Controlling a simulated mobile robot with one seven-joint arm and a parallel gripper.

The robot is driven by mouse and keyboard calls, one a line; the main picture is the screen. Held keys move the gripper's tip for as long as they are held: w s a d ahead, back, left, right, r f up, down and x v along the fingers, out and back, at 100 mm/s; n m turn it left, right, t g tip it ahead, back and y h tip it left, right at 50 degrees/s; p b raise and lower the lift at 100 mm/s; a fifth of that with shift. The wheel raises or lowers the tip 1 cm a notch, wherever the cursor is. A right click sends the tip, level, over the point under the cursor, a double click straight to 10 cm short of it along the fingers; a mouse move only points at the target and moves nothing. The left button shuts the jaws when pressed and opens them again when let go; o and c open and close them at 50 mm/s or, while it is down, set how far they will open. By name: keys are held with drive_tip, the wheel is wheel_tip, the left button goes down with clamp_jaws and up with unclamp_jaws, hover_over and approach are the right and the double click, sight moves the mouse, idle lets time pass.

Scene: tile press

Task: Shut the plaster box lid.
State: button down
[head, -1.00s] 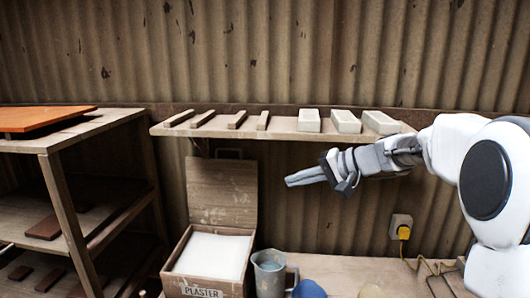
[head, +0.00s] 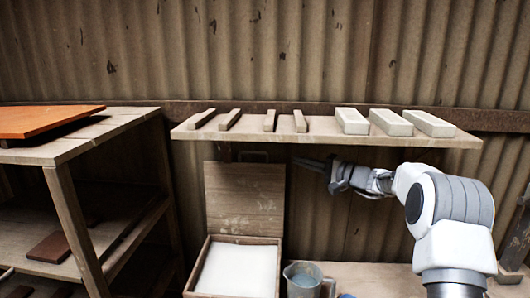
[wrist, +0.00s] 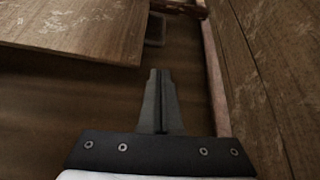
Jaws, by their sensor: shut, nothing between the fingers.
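The plaster box (head: 236,268) stands below the shelf, filled with white plaster (head: 237,270). My gripper (head: 298,163) is shut and empty, beside the lid's upper right corner and under the shelf. Whether it touches the lid cannot be told.
A shelf (head: 330,134) just above my gripper carries several brown strips and white blocks (head: 390,122). A jug (head: 302,278) stands right of the box. A rack (head: 75,190) with tiles is at left. The corrugated wall (head: 340,215) is close behind.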

drive_tip(key=p+x, duration=0.3)
drive_tip(key=x, duration=0.7)
drive_tip(key=shift+w+a, duration=0.1)
drive_tip(key=shift+w, duration=0.05)
drive_tip(key=shift+f+b, duration=0.1)
drive_tip(key=shift+b, duration=0.2)
